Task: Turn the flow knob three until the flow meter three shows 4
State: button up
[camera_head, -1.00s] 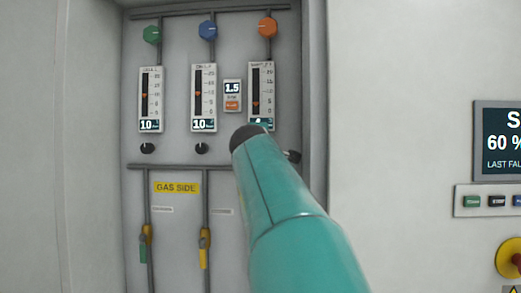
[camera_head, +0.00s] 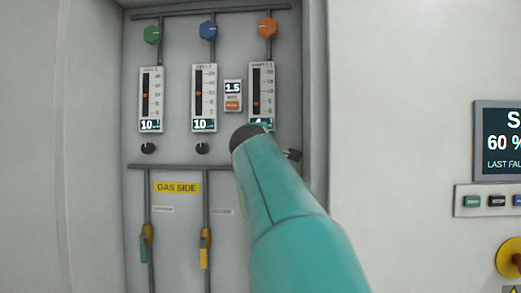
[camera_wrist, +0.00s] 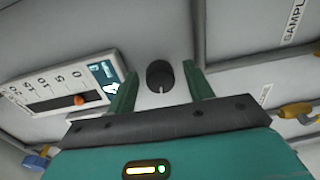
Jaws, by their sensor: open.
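My gripper (camera_wrist: 159,82) is open, with one green finger on each side of the knob and visible gaps between. Flow meter three (camera_head: 261,84) is a white upright gauge with an orange marker low on its scale. Its display is partly covered by my arm in the head view. In the wrist view the meter (camera_wrist: 62,92) lies to the left and its display reads 4.
Two similar meters, left (camera_head: 151,93) and middle (camera_head: 204,92), each read 10, with black knobs below. A small 1.5 display (camera_head: 233,88) sits beside meter three. Coloured knobs line the top.

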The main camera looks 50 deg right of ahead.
jog(key=v, duration=1.3)
jog(key=shift+s+a, duration=0.15)
jog(key=shift+a, duration=0.1)
jog(key=a+f+m+y, duration=0.1)
jog(key=a+f+y, duration=0.1)
jog(key=a+f, duration=0.35)
jog(key=a+f+m+g+y, duration=0.1)
jog(key=a+f+y, duration=0.2)
jog(key=f, duration=0.6)
jog(key=a+f+m+y, duration=0.1)
jog(key=a+f+y, duration=0.1)
jog(key=a+f, duration=0.35)
jog(key=s+a+f+m+g+y, duration=0.1)
jog(key=s+a+f+y, duration=0.1)
jog(key=f, duration=0.6)
jog(key=s+a+f+m+g+y, duration=0.2)
jog(key=s+a+f, duration=0.2)
jog(key=a+f, duration=0.3)
jog(key=s+a+f+m+g+y, duration=0.1)
jog(key=a+f, duration=0.4)
jog(key=f, duration=0.5)
jog(key=shift+s+f+m+y, duration=0.2)
jog(key=shift+s+m+y, duration=0.3)
jog(key=shift+s+y, duration=0.4)
